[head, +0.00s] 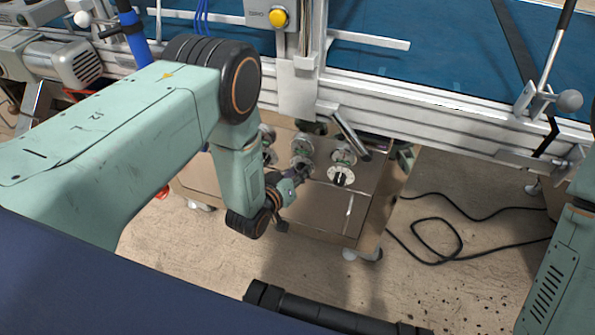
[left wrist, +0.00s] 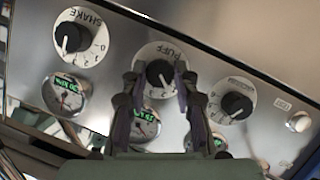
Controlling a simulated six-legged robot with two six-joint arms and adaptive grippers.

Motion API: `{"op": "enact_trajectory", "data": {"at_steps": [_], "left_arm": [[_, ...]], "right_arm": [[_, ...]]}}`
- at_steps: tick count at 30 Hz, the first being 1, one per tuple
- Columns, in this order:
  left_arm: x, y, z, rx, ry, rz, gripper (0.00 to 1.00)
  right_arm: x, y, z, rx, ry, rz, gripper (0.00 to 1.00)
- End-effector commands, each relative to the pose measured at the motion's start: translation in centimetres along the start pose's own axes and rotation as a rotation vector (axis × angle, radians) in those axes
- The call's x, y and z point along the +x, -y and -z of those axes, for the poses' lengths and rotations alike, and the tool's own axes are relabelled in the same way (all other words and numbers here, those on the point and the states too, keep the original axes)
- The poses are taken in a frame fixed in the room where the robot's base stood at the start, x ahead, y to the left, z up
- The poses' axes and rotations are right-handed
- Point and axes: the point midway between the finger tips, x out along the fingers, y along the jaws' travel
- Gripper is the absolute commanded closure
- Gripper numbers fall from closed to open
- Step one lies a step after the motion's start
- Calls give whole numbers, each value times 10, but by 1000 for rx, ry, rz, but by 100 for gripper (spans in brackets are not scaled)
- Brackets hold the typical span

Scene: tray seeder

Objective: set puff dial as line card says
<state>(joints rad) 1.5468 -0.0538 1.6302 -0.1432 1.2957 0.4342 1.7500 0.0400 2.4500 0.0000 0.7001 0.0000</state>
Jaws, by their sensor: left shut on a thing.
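The puff dial (left wrist: 159,74) is a black knob on a white round scale, lettered PUFF and upside down in the left wrist view. My left gripper (left wrist: 157,82) has a finger on each side of this knob and is shut on it. The fingers cover part of the scale, and I cannot read the setting surely. In the head view the left gripper (head: 304,171) reaches the steel panel from the left and hides most of that dial. The line card is not recognisable in either view. My right gripper is not in view.
The shake dial (left wrist: 70,38) and a third dial (left wrist: 236,105) flank the puff dial. Small gauges (left wrist: 66,95) sit beside the dials. A white button (left wrist: 298,121) is at the right. An aluminium rail (head: 440,105) crosses above the steel cabinet (head: 315,215). A black cable (head: 440,220) lies on the floor.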

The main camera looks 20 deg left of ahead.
Motion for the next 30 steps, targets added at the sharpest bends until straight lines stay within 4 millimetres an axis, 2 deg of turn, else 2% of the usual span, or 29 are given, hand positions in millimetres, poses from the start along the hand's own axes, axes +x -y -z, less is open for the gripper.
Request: {"op": "enact_trajectory", "data": {"at_steps": [12, 26, 27, 30], "left_arm": [[0, 2, -1, -154, 0, -62, 100], [0, 2, -1, -168, 0, -69, 100], [0, 2, -1, -168, 0, -69, 69], [0, 2, -1, -168, 0, -68, 61]], "right_arm": [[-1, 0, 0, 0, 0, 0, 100], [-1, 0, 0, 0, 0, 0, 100], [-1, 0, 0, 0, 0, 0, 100], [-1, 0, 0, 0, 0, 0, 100]]}}
